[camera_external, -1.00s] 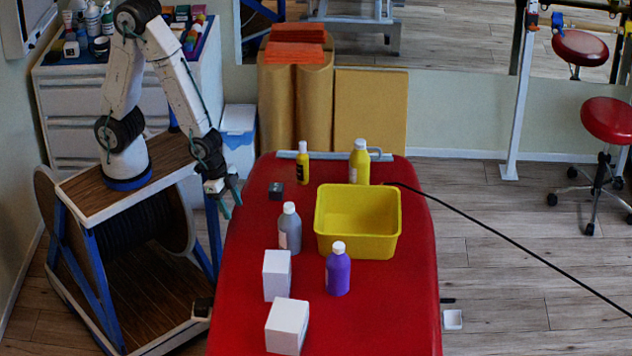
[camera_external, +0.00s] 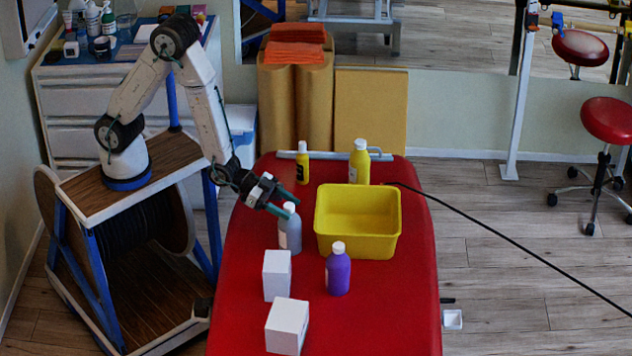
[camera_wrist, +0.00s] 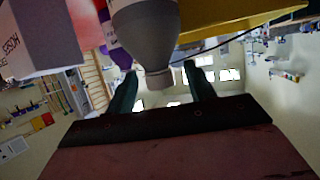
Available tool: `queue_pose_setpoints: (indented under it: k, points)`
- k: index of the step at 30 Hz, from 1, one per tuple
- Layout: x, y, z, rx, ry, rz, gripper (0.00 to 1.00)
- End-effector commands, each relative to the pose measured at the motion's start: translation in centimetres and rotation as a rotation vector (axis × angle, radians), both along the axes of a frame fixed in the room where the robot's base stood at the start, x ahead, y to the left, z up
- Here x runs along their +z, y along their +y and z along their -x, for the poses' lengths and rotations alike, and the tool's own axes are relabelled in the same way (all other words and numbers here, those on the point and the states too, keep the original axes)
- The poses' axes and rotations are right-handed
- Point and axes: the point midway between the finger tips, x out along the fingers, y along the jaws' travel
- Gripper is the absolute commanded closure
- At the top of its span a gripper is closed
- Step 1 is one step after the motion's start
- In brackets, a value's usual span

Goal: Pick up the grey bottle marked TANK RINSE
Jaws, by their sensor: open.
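The grey bottle (camera_external: 290,236) stands upright on the red table, left of the yellow tub, with a white cap. Its marking cannot be read. My gripper (camera_external: 291,208) is open at the cap, tilted downward, coming from the left. In the wrist view the grey bottle (camera_wrist: 148,32) hangs upside down at the top centre. Its cap end lies between the two fingers of my gripper (camera_wrist: 162,82), with gaps visible on both sides. No grip on it shows.
The yellow tub (camera_external: 357,247) stands close to the right of the bottle. A purple bottle (camera_external: 338,275) and two white boxes (camera_external: 276,277) stand in front. Two yellow bottles (camera_external: 360,163) stand at the table's far end. The table's near right is clear.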

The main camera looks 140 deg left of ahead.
Motion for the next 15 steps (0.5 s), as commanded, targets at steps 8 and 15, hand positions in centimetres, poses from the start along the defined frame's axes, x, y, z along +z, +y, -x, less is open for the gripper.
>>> queue_pose_setpoints:
  k: [8, 15]
  points:
    - [-1.2, 1.2, -2.5, 0.000, 0.001, 0.000, 0.46]
    - [-1.2, 1.2, -2.5, 0.000, 0.001, 0.000, 0.57]
